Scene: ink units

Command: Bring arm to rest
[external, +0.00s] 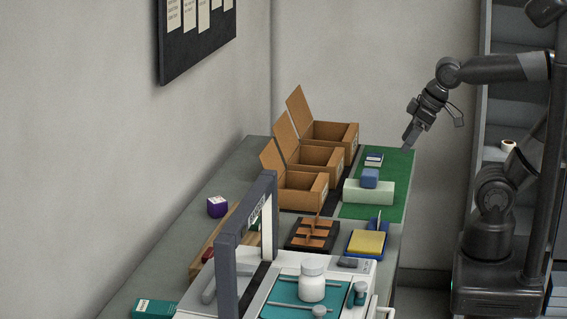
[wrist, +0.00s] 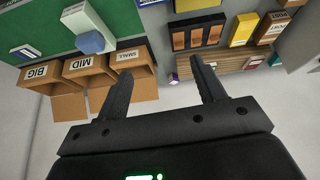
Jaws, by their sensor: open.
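My gripper (external: 409,143) is raised over the far right end of the bench, near the right edge of the green mat (external: 397,171). Its two fingers are apart and empty, and they also show in the wrist view (wrist: 161,66). The arm reaches in from the right with the gripper angled down and left. The gripper touches nothing that I can see.
Open cardboard boxes labelled BIG (wrist: 37,73), MID (wrist: 84,65) and SMALL (wrist: 128,56) stand left of the mat. A blue block (external: 370,178) sits on a pale green block (external: 357,194). A white bottle (external: 312,284) stands in front. Shelves stand behind my arm.

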